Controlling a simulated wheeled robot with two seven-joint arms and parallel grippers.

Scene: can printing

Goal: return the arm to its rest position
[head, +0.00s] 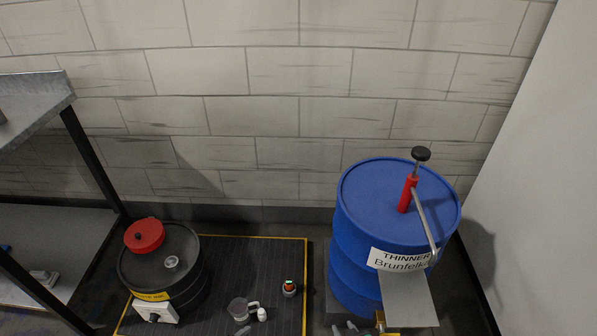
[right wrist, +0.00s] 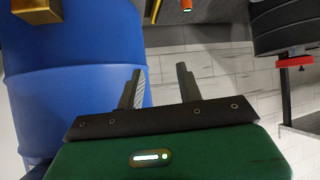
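My right gripper (head: 345,328) shows only by its fingertips at the bottom edge of the head view, just left of the metal plate in front of the blue drum. In the right wrist view its two dark fingers (right wrist: 160,88) stand apart with nothing between them, so it is open and empty. The blue drum (head: 350,245), labelled THINNER, stands at the right with a red hand pump (head: 408,194) on top. The drum also fills the left of the right wrist view (right wrist: 70,85). My left gripper is not in view.
Metal shelves (head: 70,235) stand far left; a brick wall (head: 270,130) closes the back.

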